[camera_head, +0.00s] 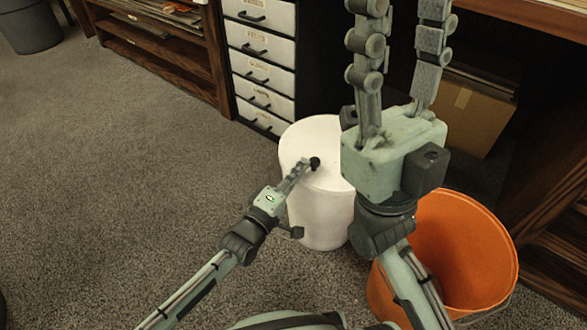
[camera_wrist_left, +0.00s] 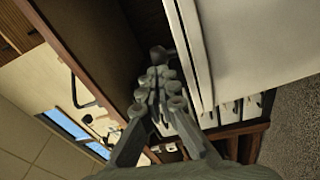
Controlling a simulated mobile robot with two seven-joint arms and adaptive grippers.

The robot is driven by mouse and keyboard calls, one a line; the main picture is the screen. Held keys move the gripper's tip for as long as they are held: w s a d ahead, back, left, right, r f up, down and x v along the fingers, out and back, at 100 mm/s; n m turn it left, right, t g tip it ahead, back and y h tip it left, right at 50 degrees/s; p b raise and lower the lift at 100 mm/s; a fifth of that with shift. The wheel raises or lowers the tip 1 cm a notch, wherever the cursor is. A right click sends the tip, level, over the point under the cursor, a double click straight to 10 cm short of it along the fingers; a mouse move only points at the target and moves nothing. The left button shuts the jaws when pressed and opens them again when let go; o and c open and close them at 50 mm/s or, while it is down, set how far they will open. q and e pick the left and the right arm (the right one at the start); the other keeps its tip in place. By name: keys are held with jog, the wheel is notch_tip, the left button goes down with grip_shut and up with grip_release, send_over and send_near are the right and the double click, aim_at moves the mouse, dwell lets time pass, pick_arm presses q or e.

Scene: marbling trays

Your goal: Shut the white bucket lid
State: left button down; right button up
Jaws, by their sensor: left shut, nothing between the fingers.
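The white bucket (camera_head: 322,222) stands upright on the carpet in the middle of the head view. Its white lid (camera_head: 308,138) is at the top, looking down or nearly down; my right gripper hides its right side, and I cannot tell whether it is fully seated. My left gripper (camera_head: 313,163) is shut and empty, with its tips at the lid; contact is unclear. In the left wrist view its closed fingers (camera_wrist_left: 158,72) are beside the white surfaces (camera_wrist_left: 240,50), where a dark seam shows. My right gripper (camera_head: 403,12) is open and empty, close to the camera, its fingers pointing up.
An orange bucket (camera_head: 490,262) stands open at the right, partly behind my right arm. White drawers (camera_head: 262,72) and a wooden shelf (camera_head: 165,45) are behind. A cardboard box (camera_head: 468,112) sits under a wooden table (camera_head: 550,15). The carpet (camera_head: 110,170) at left is clear.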

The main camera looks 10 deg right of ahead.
pick_arm(q)
jog(key=shift+s+d+f, duration=0.2)
jog(key=shift+d+f, duration=0.05)
jog(key=shift+d, duration=0.25)
